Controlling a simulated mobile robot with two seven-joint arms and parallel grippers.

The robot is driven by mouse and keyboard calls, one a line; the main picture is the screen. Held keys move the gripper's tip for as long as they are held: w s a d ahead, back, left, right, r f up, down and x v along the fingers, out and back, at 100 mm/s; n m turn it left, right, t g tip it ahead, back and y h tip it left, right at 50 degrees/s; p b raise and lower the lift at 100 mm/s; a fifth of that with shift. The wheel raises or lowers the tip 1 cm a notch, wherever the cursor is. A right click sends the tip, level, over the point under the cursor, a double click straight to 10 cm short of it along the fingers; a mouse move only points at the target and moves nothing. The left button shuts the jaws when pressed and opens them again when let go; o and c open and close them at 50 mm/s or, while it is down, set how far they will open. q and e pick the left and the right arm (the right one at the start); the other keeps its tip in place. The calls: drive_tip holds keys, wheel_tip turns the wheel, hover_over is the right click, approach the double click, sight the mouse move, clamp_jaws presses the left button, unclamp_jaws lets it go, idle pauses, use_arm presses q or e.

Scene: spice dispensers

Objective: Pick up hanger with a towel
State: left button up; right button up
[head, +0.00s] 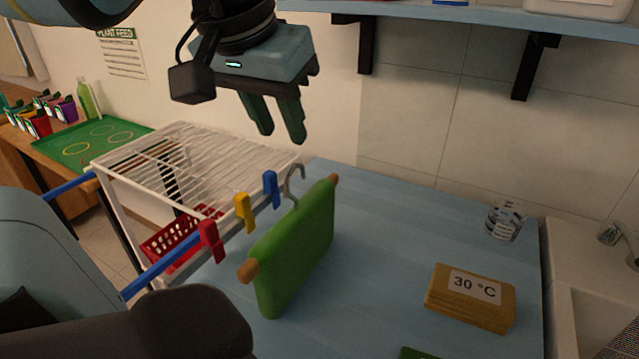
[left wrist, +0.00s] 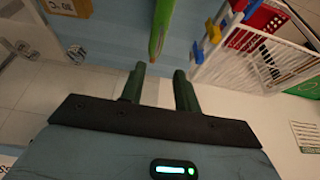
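A green towel (head: 295,255) is draped over a hanger with a wooden bar (head: 248,271) and a grey hook (head: 293,180) rising from its middle. It is upright by the blue table; whether its lower edge rests there is unclear. My left gripper (head: 279,137) is above and slightly left of the hook, fingers apart and empty, pointing down. In the left wrist view, the towel (left wrist: 166,18) shows edge-on beyond the gap between the open fingers (left wrist: 158,72), apart from them. My right gripper is not in view.
A white wire rack (head: 190,150) and a blue rail with red, yellow and blue pegs (head: 244,212) stand left of the towel. A "30 °C" stack (head: 470,298) and a tin (head: 505,220) are on the right of the blue table (head: 400,230). A shelf (head: 480,18) overhangs the back.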

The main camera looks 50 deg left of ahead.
sight(295, 167)
use_arm(q)
drive_tip(key=x, duration=0.5)
drive_tip(key=d+x, duration=0.1)
drive_tip(key=x, duration=0.1)
drive_tip(key=shift+s+a+f+b, duration=0.2)
drive_tip(key=shift+f+b, duration=0.1)
drive_tip(key=shift+f, duration=0.2)
clamp_jaws()
idle(1.3)
